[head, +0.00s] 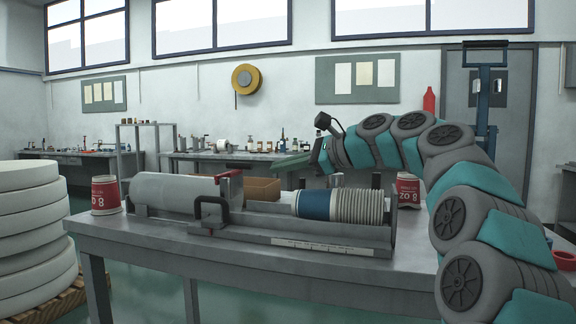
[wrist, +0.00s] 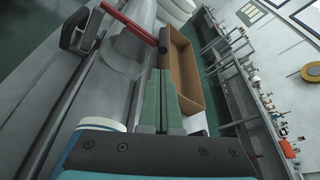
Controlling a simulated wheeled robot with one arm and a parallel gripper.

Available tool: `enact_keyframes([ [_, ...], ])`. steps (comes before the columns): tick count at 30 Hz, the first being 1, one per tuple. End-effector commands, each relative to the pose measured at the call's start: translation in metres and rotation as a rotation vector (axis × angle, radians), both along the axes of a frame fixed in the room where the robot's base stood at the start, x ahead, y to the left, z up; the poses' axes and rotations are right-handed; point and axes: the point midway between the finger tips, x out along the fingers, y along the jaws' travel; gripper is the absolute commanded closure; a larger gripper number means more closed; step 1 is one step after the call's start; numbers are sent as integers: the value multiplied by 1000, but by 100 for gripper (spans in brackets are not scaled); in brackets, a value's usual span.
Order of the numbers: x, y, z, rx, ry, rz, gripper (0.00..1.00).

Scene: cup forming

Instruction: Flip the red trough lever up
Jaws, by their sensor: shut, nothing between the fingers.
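The red trough lever (head: 230,173) lies roughly level at the right end of the pale cylinder on the trough machine (head: 300,238). In the wrist view the lever (wrist: 132,22) is a red bar running from upper left to a dark pivot block just beyond my fingertips. My gripper (head: 278,163) points left, above the machine and to the right of the lever. Its green fingers (wrist: 166,72) are together, with nothing between them. They look apart from the lever; the exact gap is unclear.
A black C-shaped handle (head: 210,213) stands at the machine's front. Stacked cups (head: 340,205) lie in the trough at right. An open cardboard box (wrist: 186,72) sits behind it. Red-and-white cups (head: 105,195) stand at the table's left end.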

Motion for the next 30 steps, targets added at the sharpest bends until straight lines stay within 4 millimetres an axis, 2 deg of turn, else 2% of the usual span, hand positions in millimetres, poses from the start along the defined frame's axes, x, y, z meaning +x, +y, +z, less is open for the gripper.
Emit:
enact_keyframes([
  [7,23,37,-14,-2,2,0,100],
  [12,33,53,-19,0,1,-1,100],
  [30,31,57,-18,-9,-31,-3,100],
])
